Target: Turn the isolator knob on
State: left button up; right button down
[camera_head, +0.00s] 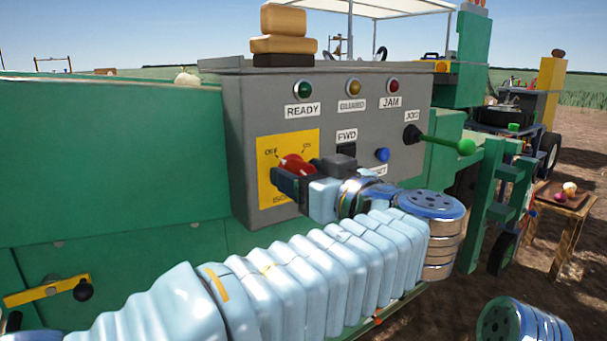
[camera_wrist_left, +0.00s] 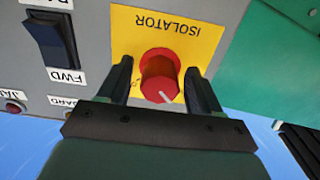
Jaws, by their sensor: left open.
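The red isolator knob (camera_head: 297,164) sits on a yellow plate (camera_head: 267,150) at the left of the grey control panel. The plate carries OFF and ON marks above the knob. In the left wrist view the knob (camera_wrist_left: 159,76) stands between the two fingers of my left gripper (camera_wrist_left: 160,88), with a visible gap at each side. A white pointer line shows on the knob's face. My left gripper (camera_head: 290,184) is open at the knob in the head view and hides its lower part. My right gripper is not seen.
The grey panel (camera_head: 330,115) also has READY, GUARD and JAM lamps, an FWD rocker switch (camera_head: 346,150), a blue button (camera_head: 382,154) and a green-knobbed JOG lever (camera_head: 445,142) to the right. Wooden blocks (camera_head: 283,30) sit on top. A small table (camera_head: 562,200) stands far right.

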pick_arm(q)
jog(key=shift+c, duration=0.4)
jog(key=c, duration=1)
jog(key=shift+o, duration=0.2)
